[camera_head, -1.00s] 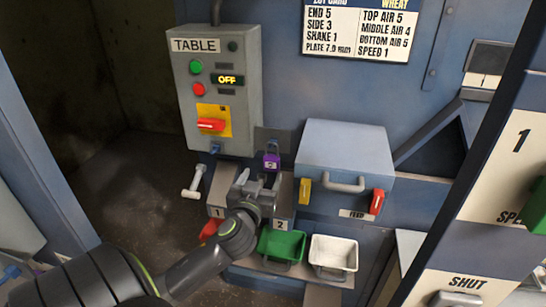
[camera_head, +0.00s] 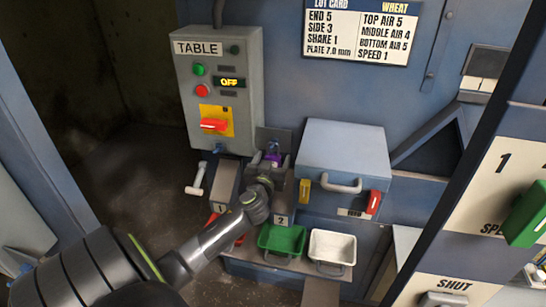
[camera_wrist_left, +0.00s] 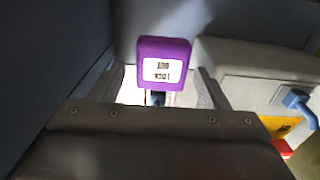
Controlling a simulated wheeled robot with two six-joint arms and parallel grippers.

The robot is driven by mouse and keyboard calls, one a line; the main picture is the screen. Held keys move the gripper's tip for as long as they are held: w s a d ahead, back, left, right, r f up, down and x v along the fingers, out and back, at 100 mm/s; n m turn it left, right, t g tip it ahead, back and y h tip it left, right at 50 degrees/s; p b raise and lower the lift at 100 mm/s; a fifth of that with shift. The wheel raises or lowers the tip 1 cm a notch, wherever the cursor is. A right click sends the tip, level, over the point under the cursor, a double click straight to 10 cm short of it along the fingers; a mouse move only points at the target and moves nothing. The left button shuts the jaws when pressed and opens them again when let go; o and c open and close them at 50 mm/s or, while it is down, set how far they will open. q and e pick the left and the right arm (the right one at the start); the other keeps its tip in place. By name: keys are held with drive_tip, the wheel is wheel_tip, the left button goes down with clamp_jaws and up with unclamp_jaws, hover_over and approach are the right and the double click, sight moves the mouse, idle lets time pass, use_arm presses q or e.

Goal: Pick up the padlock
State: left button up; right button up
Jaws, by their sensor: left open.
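The purple padlock (camera_head: 273,157) hangs on the plate to the right of the TABLE control box. In the head view it is mostly hidden behind my left gripper (camera_head: 270,171). In the left wrist view the padlock (camera_wrist_left: 163,60) shows a white label with upside-down lettering. It sits between the two open fingers, near their tips, with a visible gap on each side. I cannot tell how deep it is between them. My right gripper is not in view.
The TABLE control box (camera_head: 219,90) reads OFF and has a red switch. A blue-grey feed box (camera_head: 345,155) with a handle stands close on the right. Green (camera_head: 283,240) and white (camera_head: 332,247) trays sit below. A white lever (camera_head: 196,180) is to the left.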

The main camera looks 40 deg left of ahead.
use_arm(q)
drive_tip(key=shift+w+a, duration=0.15)
drive_tip(key=shift+w, duration=0.05)
drive_tip(key=c, duration=1.1)
drive_tip(key=shift+r, duration=0.15)
